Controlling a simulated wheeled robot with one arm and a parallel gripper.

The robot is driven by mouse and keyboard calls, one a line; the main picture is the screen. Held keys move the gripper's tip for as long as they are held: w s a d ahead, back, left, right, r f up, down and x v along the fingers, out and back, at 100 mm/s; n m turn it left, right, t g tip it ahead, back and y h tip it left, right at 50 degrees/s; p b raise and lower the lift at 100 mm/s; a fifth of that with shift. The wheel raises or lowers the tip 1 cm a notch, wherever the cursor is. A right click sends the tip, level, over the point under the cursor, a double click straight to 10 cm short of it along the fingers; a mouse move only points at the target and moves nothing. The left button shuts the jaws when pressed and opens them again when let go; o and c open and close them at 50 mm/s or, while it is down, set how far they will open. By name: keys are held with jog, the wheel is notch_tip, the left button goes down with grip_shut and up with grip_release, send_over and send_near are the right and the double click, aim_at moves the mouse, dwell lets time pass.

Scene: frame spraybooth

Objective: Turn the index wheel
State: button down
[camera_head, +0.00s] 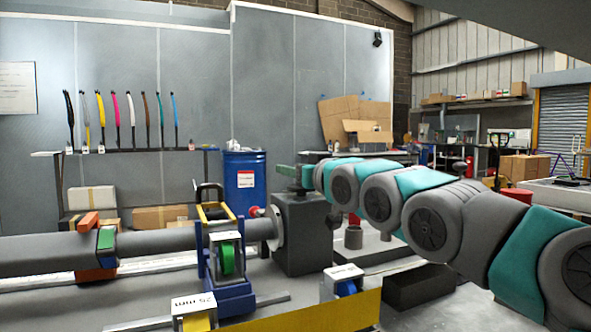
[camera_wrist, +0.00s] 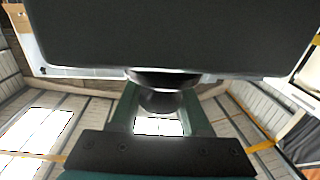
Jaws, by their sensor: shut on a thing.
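A dark grey box-shaped head (camera_head: 302,240) stands at mid-bench, with a pale round flange (camera_head: 277,227) on its left face at the end of a long grey tube (camera_head: 168,240). My gripper (camera_head: 298,178) reaches in from the right at the top of this head. In the wrist view, its two green fingers stand on either side of a round dark knob (camera_wrist: 160,99), and my gripper is shut on it. A broad dark face (camera_wrist: 170,38) fills the top of the wrist view just beyond the knob. I cannot tell which part is the index wheel; the fingers partly hide it.
A blue stand (camera_head: 230,290) with a yellow top and green insert sits around the tube. An orange clamp (camera_head: 93,273) is farther left. Small blocks (camera_head: 193,306) and a yellow strip (camera_head: 310,314) lie in front. A blue drum (camera_head: 244,180) stands behind.

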jog(key=shift+a+f+n+g+y, duration=0.1)
jog(key=shift+n+g+y, duration=0.25)
jog(key=shift+y, duration=0.25)
jog(key=shift+c, duration=1.9)
grip_release()
jog(key=shift+s, duration=0.15)
jog(key=shift+b+v, duration=0.8)
jog(key=shift+v, duration=3.05)
